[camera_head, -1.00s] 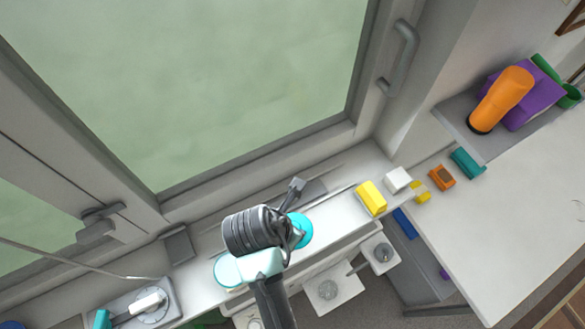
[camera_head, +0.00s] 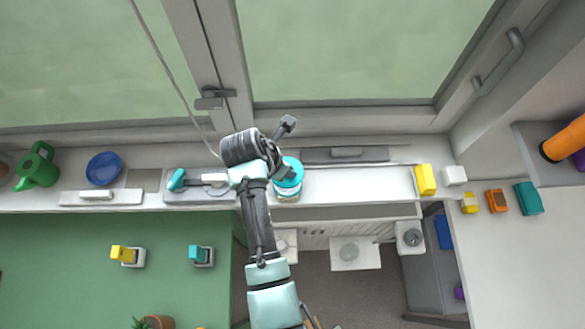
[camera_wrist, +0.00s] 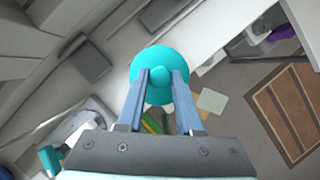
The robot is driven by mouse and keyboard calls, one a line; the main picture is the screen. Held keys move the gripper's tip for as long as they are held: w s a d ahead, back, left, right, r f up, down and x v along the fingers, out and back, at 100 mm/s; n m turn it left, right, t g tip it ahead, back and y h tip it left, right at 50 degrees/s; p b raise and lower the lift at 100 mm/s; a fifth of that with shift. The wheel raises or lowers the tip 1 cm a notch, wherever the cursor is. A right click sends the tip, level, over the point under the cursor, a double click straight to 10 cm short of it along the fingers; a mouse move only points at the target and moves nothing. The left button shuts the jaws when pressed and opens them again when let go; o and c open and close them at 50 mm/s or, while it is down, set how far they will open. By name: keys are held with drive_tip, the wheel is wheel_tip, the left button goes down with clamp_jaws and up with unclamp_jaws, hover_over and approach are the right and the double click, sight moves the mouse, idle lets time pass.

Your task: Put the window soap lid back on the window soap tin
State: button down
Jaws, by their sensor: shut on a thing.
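The teal round window soap lid (camera_head: 291,166) is at the end of my gripper (camera_head: 281,172), above the sill. In the wrist view the lid (camera_wrist: 161,60) has a small raised middle, and my gripper (camera_wrist: 161,74) is shut on it with a finger on either side. The window soap tin (camera_head: 288,196), pale with a teal band, stands on the sill just below the lid in the head view. The lid covers most of its top. I cannot tell whether lid and tin touch. In the wrist view the tin is mostly hidden.
The white window sill (camera_head: 350,182) runs left to right. A yellow block (camera_head: 425,180) and a white block (camera_head: 454,175) lie to the right. A teal-handled tool (camera_head: 177,179) on a grey tray, a blue bowl (camera_head: 103,169) and a green watering can (camera_head: 37,167) are to the left.

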drive_tip(key=shift+f+b, duration=2.15)
drive_tip(key=shift+b, duration=0.1)
drive_tip(key=shift+f+b, duration=0.35)
drive_tip(key=shift+f, duration=0.5)
drive_tip(key=shift+p, duration=0.7)
drive_tip(key=shift+f+p, duration=0.15)
drive_tip(key=shift+p, duration=0.3)
idle(0.4)
unclamp_jaws()
idle(0.4)
